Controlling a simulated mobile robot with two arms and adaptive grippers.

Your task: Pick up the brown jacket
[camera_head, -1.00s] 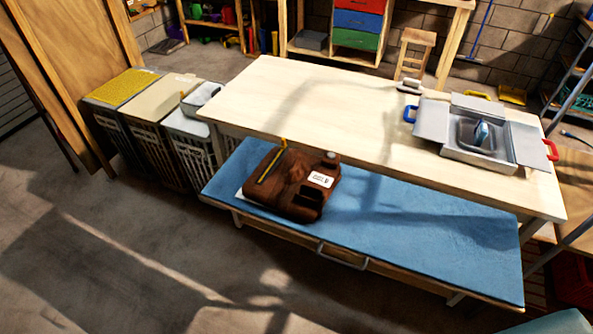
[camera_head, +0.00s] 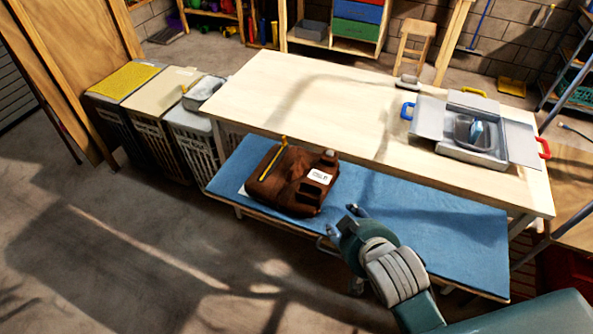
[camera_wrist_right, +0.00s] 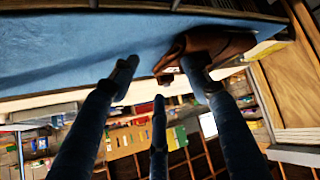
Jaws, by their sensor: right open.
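The brown jacket (camera_head: 293,180) lies folded on the left part of the blue shelf top, with a white label and a yellow strip on it. The jacket also shows in the right wrist view (camera_wrist_right: 215,45), partly hidden by a finger. My right gripper (camera_head: 350,222) is at the front edge of the blue surface, right of the jacket and apart from it. In the right wrist view its fingers (camera_wrist_right: 160,85) are spread, with nothing between them. My left gripper is not in view.
The blue surface (camera_head: 440,230) is clear right of the jacket. The pale tabletop (camera_head: 330,95) overhangs behind it and carries an open grey box (camera_head: 470,150). A handle sticks out at the front edge. Several hampers (camera_head: 150,125) stand to the left.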

